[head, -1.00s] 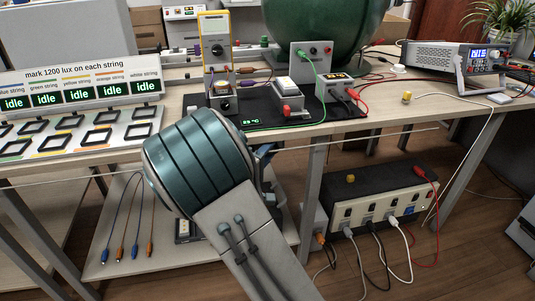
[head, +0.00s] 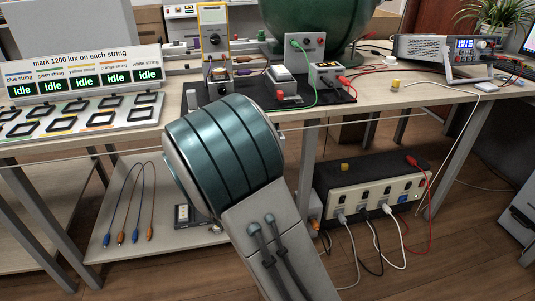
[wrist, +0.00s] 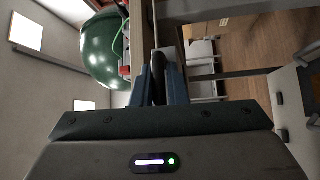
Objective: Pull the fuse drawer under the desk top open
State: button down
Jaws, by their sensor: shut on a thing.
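The desk top (head: 440,97) spans the head view. My gripper (wrist: 160,72) shows in the wrist view, with its two blue-grey fingers close together on a dark, narrow piece (wrist: 158,88). This piece appears to be the fuse drawer's handle, at the desk's edge. In the head view my arm's large teal joint hides my gripper and the drawer front. How far the drawer stands out cannot be told.
A black mat (head: 340,97) with instruments and a red-and-green-cabled box lies on the desk. A lower shelf (head: 135,205) holds hanging-looped leads. A power strip box (head: 375,195) stands under the desk at right. A bench supply (head: 435,48) is at the back right.

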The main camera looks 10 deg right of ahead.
jog(key=shift+s+d, duration=0.1)
jog(key=shift+s, duration=0.8)
jog(key=c, duration=1.5)
grip_release()
jog(key=shift+w+r, duration=0.1)
jog(key=p+v, duration=0.2)
jog(key=v, duration=1.2)
